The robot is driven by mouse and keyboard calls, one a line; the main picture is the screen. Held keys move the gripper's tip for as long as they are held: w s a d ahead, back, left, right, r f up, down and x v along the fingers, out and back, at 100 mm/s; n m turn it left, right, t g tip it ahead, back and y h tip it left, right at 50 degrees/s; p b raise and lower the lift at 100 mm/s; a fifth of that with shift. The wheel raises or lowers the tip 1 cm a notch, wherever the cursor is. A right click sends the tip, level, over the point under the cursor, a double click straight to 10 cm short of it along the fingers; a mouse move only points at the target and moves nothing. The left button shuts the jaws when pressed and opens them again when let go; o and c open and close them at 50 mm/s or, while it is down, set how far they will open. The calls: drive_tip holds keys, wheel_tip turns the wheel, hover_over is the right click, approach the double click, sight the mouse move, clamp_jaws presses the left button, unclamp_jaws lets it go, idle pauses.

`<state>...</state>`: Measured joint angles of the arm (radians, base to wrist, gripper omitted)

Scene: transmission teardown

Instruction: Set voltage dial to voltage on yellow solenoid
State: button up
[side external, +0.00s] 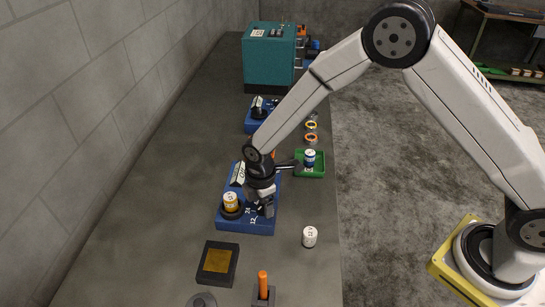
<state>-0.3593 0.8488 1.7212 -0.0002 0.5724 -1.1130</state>
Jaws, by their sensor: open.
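The yellow solenoid (231,202) stands upright in a black ring on the left of a blue panel (240,228). Its white label carries a number starting with 2, too small to read surely. My gripper (264,211) is open, pointing down low over the right part of this panel, just right of the yellow solenoid. White voltage marks show on the panel beside the fingers, one looking like 12. The voltage dial is mostly hidden by my gripper, so I cannot tell its setting or whether the fingers touch it.
A white solenoid (309,237) stands near the table's right edge. A blue-and-white one sits in a green tray (322,171). A black block with a gold top (217,262) and an orange-handled tool (263,285) are nearer. A teal machine (269,57) stands far back.

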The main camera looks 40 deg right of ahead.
sight(263, 206)
wheel_tip(263, 206, up, 6)
drive_tip(key=shift+r, duration=0.5)
drive_tip(key=shift+d, duration=0.1)
drive_tip(key=s+d+r+m+t, duration=0.1)
drive_tip(key=s+d+r+m, duration=0.2)
drive_tip(key=s+d+m, duration=0.4)
drive_tip(key=s+d+r+m+t, duration=0.1)
drive_tip(key=s+d+r+m, duration=0.2)
drive_tip(key=s+d+m, duration=0.5)
drive_tip(key=shift+s+d+r+m+t, duration=0.3)
drive_tip(key=shift+d+m, duration=0.3)
drive_tip(key=shift+m, duration=0.3)
